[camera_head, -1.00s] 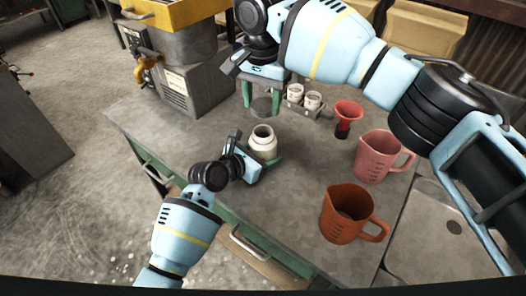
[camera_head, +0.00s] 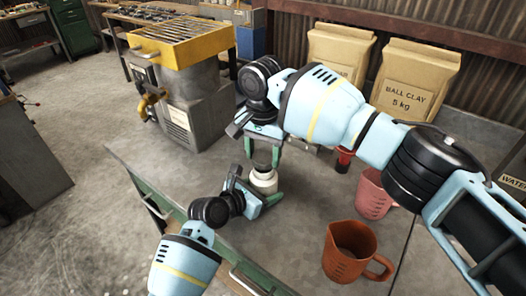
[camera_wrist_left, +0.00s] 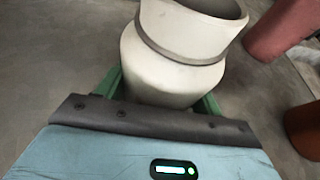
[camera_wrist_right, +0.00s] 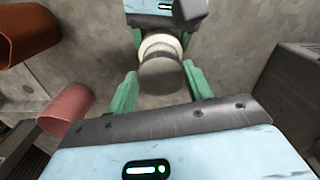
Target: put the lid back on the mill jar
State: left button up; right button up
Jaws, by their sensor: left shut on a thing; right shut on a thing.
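The white mill jar (camera_head: 263,182) stands on the grey table, with my left gripper (camera_head: 266,194) shut around its body. In the left wrist view the jar (camera_wrist_left: 172,65) fills the space between the green fingers. My right gripper (camera_head: 263,150) is above the jar, shut on the dark grey lid (camera_head: 262,156). In the right wrist view the lid (camera_wrist_right: 160,76) is between the green fingers, with the white jar (camera_wrist_right: 160,43) just behind it. The lid hides the jar's mouth in the head view. I cannot tell whether lid and jar touch.
An orange jug (camera_head: 345,252) and a pink jug (camera_head: 373,196) stand to the right. A machine with a yellow top (camera_head: 182,42) stands at the back left. Clay bags (camera_head: 413,85) stand behind. The table's front edge is close.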

aim_at(264, 183)
jog(key=shift+f, duration=0.1)
jog(key=shift+f, duration=0.8)
jog(key=shift+f, duration=0.5)
